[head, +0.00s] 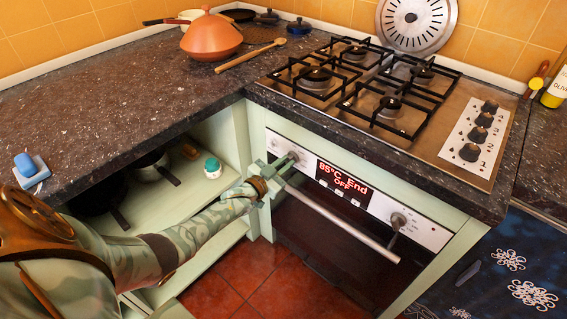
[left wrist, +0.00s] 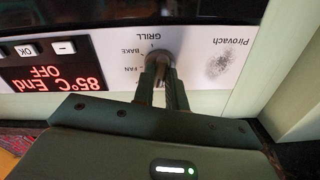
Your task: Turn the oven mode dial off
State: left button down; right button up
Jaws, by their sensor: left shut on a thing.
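The red display (head: 342,178) reads "85°C End OFF". My right gripper is not in view.
A second knob (head: 397,220) sits at the panel's right end. The oven handle (head: 345,226) runs just below the panel, before the dark door. The worktop edge and gas hob (head: 375,85) overhang above. Open shelves with pans and a teal-lidded jar (head: 212,168) lie left.

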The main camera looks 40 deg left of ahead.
pick_arm(q)
jog(key=shift+f+n, duration=0.1)
jog(key=shift+n, duration=1.2)
jog(key=c, duration=1.4)
grip_release()
jog(key=shift+c, duration=0.2)
